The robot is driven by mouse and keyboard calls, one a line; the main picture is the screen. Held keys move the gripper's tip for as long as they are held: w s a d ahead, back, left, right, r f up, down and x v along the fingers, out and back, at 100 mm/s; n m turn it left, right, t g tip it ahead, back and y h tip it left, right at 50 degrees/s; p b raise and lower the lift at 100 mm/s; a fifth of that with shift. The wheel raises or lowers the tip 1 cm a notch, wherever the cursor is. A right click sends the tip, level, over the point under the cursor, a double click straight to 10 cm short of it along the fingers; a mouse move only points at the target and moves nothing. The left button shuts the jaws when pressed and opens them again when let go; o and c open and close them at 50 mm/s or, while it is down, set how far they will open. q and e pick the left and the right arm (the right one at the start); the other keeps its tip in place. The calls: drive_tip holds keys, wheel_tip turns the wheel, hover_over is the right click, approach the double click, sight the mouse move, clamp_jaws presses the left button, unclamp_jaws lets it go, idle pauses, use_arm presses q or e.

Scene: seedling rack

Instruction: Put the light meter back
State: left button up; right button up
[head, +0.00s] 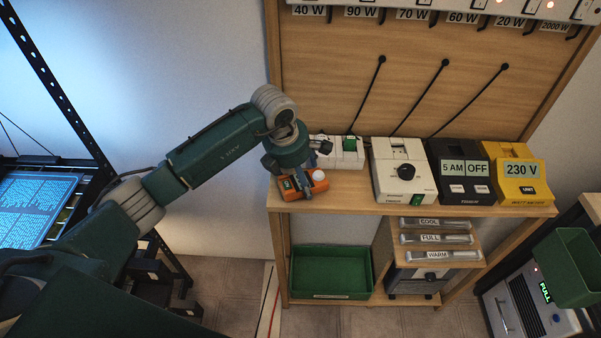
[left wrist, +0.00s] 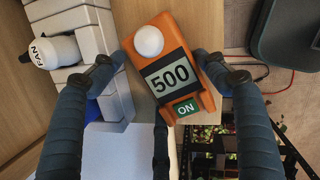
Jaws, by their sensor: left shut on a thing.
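The light meter is an orange box with a white dome, a display reading 500 and a green ON label. In the head view the light meter (head: 319,184) is at the left end of the wooden bench top (head: 350,195). My left gripper (head: 299,183) is shut on it. In the left wrist view my left gripper (left wrist: 160,62) has one finger on each side of the light meter (left wrist: 150,41), which is tilted in the picture. I cannot tell whether its underside touches the bench. My right gripper is in neither view.
Behind the meter is a white power strip (head: 348,160); a plug marked FAN (left wrist: 50,53) shows in the left wrist view. To the right stand a white device (head: 402,180), a black timer (head: 464,187) and a yellow box (head: 521,187). A green bin (head: 330,295) sits below.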

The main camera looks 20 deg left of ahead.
sight(292, 185)
use_arm(q)
drive_tip(key=o, duration=1.2)
drive_tip(key=shift+r, duration=0.3)
drive_tip(key=b+v, duration=0.3)
drive_tip(key=v, duration=0.8)
drive_tip(key=shift+s+r, duration=0.15)
drive_tip(key=shift+r, duration=0.2)
